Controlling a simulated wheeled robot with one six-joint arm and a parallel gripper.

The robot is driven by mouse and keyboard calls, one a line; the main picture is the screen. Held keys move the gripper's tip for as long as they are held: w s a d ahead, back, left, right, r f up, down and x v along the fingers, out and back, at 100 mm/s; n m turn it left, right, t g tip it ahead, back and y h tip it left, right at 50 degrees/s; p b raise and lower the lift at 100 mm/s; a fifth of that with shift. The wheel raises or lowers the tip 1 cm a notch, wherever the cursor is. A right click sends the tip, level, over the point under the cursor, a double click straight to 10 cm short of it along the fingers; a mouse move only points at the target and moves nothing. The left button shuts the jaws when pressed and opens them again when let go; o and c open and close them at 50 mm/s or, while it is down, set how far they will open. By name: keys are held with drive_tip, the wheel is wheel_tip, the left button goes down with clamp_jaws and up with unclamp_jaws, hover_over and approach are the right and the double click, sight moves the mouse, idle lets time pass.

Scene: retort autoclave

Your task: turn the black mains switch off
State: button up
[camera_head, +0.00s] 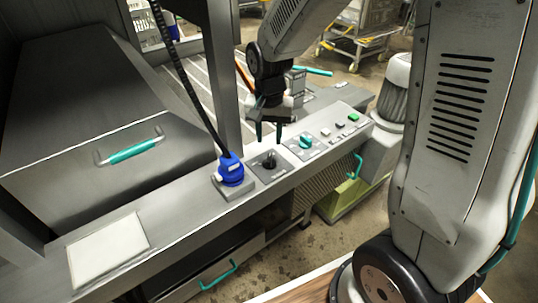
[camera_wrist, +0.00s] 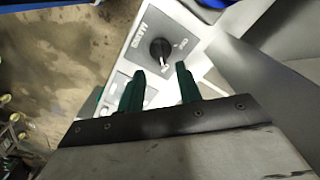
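My gripper (camera_head: 267,132) hangs just above and beyond the switch, fingers pointing down. In the wrist view its two green fingers (camera_wrist: 158,82) are apart with nothing between them. The knob lies past the fingertips, and no contact shows.
A blue plug (camera_head: 231,170) with a black cable stands left of the switch. A teal knob (camera_head: 306,141) and several small buttons, one green (camera_head: 353,117), sit to the right. A steel hood with a teal handle (camera_head: 134,151) is at left. A white plate (camera_head: 108,249) lies on the ledge.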

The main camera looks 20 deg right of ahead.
sight(269, 158)
wheel_tip(269, 158, down, 8)
drive_tip(key=shift+r, duration=0.15)
idle(0.3)
clamp_jaws()
